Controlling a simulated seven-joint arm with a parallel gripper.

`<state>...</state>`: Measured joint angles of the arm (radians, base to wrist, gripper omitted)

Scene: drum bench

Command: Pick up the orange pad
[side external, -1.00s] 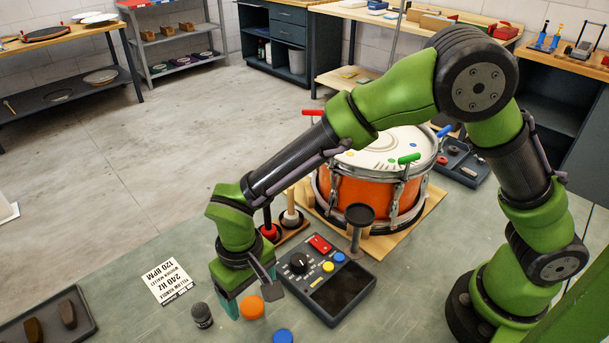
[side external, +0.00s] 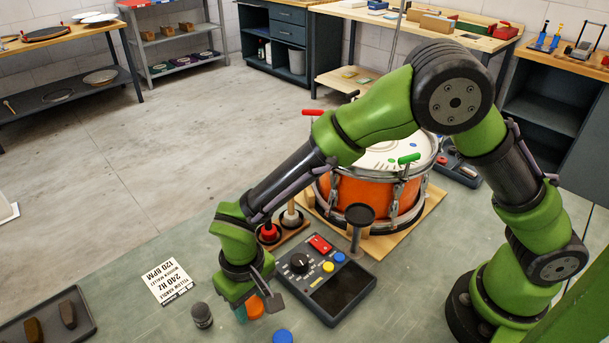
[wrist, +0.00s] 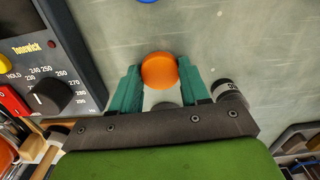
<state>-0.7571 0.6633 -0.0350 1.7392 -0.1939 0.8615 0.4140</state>
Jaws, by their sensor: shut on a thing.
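The orange pad (wrist: 159,70) is a small round disc between the two teal fingers of my gripper (wrist: 160,88) in the wrist view. The fingers are shut on its sides. In the side view the orange pad (side external: 254,307) shows only partly, behind my gripper (side external: 248,309) at the bench top. I cannot tell whether the pad touches the bench or is slightly lifted.
A dark control box (side external: 335,279) with a knob stands just right of my gripper. A small dark jar (side external: 202,315) is close on the left, and a blue pad (side external: 283,336) lies in front. A printed card (side external: 168,282) lies left. The orange drum (side external: 365,195) stands behind.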

